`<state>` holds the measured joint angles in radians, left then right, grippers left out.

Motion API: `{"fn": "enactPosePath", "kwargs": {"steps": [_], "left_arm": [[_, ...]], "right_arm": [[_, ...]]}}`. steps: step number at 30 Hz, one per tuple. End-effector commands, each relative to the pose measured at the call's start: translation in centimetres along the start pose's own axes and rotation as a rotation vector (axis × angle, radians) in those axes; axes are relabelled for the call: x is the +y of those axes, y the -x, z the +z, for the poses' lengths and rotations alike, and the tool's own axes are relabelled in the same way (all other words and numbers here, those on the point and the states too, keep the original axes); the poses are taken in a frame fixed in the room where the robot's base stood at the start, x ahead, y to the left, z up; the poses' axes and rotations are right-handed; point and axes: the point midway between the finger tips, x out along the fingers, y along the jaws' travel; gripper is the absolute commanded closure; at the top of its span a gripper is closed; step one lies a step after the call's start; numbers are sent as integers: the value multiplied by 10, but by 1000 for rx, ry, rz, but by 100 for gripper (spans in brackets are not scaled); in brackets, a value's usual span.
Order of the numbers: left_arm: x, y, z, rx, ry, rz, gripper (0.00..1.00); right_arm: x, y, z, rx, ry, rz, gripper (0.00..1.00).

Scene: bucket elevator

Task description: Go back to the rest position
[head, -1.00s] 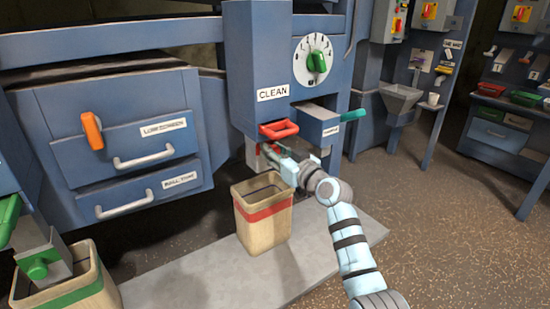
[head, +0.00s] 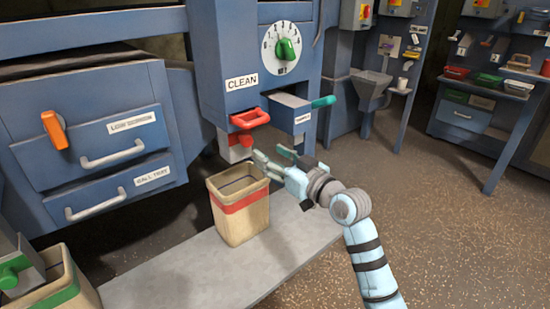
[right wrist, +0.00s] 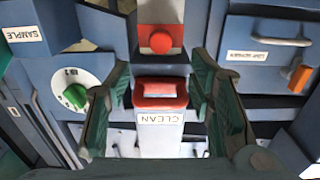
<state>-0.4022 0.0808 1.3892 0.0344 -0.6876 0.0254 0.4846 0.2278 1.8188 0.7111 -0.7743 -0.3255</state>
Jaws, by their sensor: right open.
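My right gripper (head: 268,160) is open and empty in the head view, just above the right rim of the red-banded bin (head: 246,222). It sits below and to the right of the red handle (head: 250,119) under the CLEAN label (head: 242,82), apart from it. In the right wrist view the open fingers (right wrist: 160,95) stand on either side of the red handle (right wrist: 160,92), with a gap showing; the picture is upside down. My left gripper is not in view.
Left are drawers (head: 110,140) with an orange handle (head: 54,132). A green-banded bin (head: 62,292) stands at bottom left. Open floor (head: 450,230) lies to the right.

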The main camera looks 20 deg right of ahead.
Motion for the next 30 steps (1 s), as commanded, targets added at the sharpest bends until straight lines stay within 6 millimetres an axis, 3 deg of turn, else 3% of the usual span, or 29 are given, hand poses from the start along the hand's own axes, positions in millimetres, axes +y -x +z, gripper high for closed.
{"fn": "enactPosePath", "kwargs": {"steps": [4,16,19,20,22,25,27,30], "left_arm": [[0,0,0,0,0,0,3],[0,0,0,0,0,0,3],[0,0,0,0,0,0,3],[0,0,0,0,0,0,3],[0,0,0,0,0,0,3],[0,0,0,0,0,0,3],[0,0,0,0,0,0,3],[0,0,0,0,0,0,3]], "right_arm": [[0,12,0,-1,1,-1,52],[0,12,-1,2,-18,1,52],[23,7,19,-41,-44,86,52],[31,6,36,-73,-56,119,52],[43,12,93,-177,-85,188,52],[49,41,198,-371,-122,277,52],[44,75,272,-513,-138,324,52],[25,137,365,-710,-152,367,52]]}}
